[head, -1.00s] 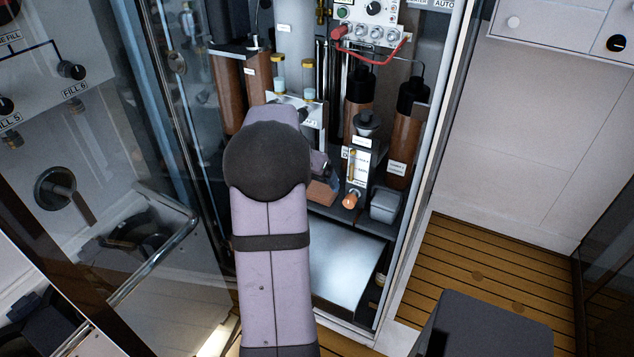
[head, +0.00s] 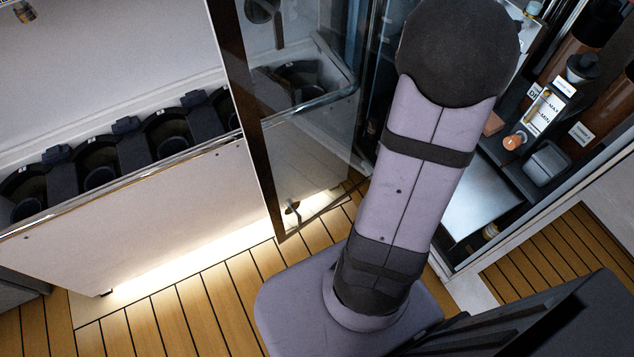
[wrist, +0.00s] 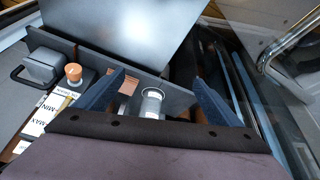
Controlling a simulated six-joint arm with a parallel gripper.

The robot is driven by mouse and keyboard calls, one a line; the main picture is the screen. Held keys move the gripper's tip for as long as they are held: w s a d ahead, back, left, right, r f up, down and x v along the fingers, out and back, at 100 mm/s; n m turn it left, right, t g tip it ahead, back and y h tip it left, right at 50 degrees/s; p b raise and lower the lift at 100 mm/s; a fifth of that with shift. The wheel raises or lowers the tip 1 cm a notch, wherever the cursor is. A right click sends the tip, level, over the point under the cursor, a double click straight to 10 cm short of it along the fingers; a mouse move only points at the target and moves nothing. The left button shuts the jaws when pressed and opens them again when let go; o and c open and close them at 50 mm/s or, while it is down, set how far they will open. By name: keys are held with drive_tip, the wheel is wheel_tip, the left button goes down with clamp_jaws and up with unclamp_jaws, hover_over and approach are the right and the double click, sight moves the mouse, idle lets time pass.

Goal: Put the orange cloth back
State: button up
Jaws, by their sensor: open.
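A small folded orange-brown piece, which looks like the orange cloth (wrist: 127,86), lies on the dark shelf (wrist: 90,57) near its edge. It also shows in the head view (head: 494,124), partly hidden by my arm. My gripper (wrist: 159,77) is open and empty, its two blue fingers spread above the shelf. The cloth is just inside the left finger in the wrist view, partly covered by it. I cannot tell whether they touch. In the head view my gripper is hidden behind my arm.
A clear glass cylinder (wrist: 152,103) stands between the fingers, beside the cloth. An orange-capped gauge (wrist: 74,73) and a grey lidded box (wrist: 44,66) stand to the left. A smooth metal plate (wrist: 118,30) lies beyond. The glass door (head: 305,130) stands open left of my arm.

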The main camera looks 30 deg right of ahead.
drive_tip(key=w+a+f+n+y, duration=0.25)
drive_tip(key=a+n, duration=0.25)
drive_tip(key=a, duration=0.9)
drive_tip(key=s+a+f+n, duration=0.1)
drive_tip(key=s+a+n, duration=0.2)
drive_tip(key=a, duration=0.4)
drive_tip(key=s+a+f+n+y, duration=0.1)
drive_tip(key=s+a+f+n, duration=0.1)
drive_tip(key=a, duration=0.6)
drive_tip(key=s+a+f+n+g+y, duration=0.1)
drive_tip(key=s+a+n, duration=0.3)
drive_tip(key=a, duration=0.4)
drive_tip(key=shift+f, duration=0.45)
drive_tip(key=shift+w, duration=0.1)
wheel_tip(320, 180, up, 28)
drive_tip(key=p, duration=2.8)
drive_tip(key=shift+r, duration=0.2)
